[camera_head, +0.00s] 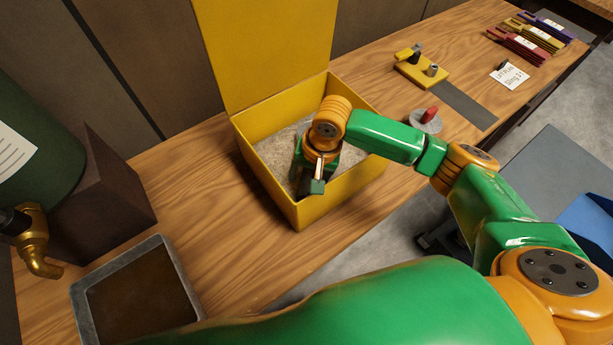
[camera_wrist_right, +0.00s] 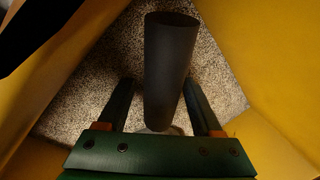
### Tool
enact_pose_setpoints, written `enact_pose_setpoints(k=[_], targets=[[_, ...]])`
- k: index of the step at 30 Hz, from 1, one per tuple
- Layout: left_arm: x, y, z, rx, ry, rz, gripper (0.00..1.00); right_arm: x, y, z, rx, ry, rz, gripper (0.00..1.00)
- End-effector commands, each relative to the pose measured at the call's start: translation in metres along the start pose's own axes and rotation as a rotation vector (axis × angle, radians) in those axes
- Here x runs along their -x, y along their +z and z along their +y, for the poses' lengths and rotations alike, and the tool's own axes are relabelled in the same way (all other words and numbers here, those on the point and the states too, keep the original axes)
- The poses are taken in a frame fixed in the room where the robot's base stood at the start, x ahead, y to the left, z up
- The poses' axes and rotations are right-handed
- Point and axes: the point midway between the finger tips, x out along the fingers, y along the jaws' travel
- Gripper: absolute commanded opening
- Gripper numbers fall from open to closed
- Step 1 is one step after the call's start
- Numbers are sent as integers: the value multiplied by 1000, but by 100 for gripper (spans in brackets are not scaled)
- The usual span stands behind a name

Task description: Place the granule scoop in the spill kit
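The spill kit is an open yellow box (camera_head: 318,211) on the wooden bench, its lid raised and pale speckled granules inside. My right gripper (camera_head: 316,184) is down inside the box; the wrist hides much of it in the head view. In the right wrist view a dark round handle (camera_wrist_right: 168,65), seemingly the granule scoop's, stands between the fingers of the right gripper (camera_wrist_right: 160,103). The fingers are apart, with a gap visible on the handle's left. A pale part shows at the handle's lower end; the rest of the scoop is hidden. My left gripper is out of view.
A grey-rimmed tray (camera_head: 176,262) and a brass tap (camera_head: 37,243) are at left. A yellow fixture (camera_head: 421,73), a grey disc with a red piece (camera_head: 427,118), a white card (camera_head: 509,76) and coloured bundles (camera_head: 535,40) lie to the right. The box walls closely surround the gripper.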

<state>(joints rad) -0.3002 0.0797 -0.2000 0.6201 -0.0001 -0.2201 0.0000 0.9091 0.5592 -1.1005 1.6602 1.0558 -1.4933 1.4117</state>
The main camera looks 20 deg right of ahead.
Motion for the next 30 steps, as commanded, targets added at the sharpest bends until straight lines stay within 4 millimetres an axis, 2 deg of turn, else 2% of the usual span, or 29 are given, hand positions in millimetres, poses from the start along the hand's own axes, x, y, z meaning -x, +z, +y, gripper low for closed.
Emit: enact_pose_setpoints(k=[8,11,18,21,25,30], targets=[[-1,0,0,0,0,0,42,2,0,0,0,0,2,67],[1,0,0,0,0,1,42,18,-1,-1,0,-3,2,67],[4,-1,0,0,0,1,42,85,-1,-1,-1,-3,3,67],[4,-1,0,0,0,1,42,106,-1,-1,-1,-2,3,67],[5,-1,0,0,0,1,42,120,-1,-1,-2,-1,1,67],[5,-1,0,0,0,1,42,123,0,0,-2,0,-1,67]])
